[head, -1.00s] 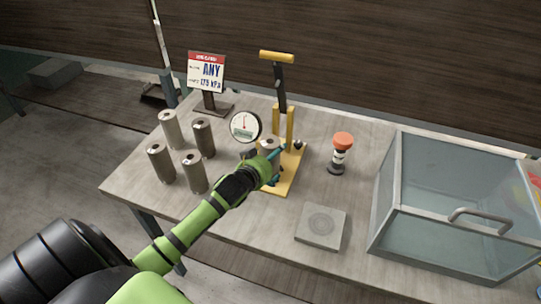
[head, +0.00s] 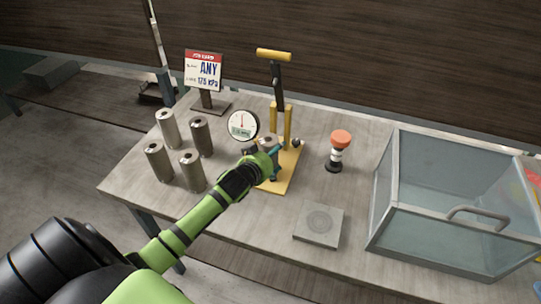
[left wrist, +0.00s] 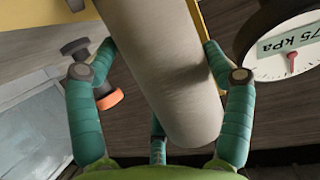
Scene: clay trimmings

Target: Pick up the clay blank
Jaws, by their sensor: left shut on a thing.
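A grey-beige clay blank (head: 267,142), a plain cylinder, is at the yellow hand press (head: 292,165), over its base plate. My left gripper (head: 266,160) is shut on this blank. In the left wrist view the blank (left wrist: 165,65) lies between the teal fingers, one on each side. My gripper hides the blank's lower part in the head view, so I cannot tell whether it touches the plate. My right gripper is not in view.
Several similar cylinders (head: 192,171) stand at the table's left. A round gauge (head: 242,124) and a sign (head: 204,71) are behind. An orange-topped lamp (head: 340,140), a grey square pad (head: 318,225) and a glass case (head: 440,220) are to the right.

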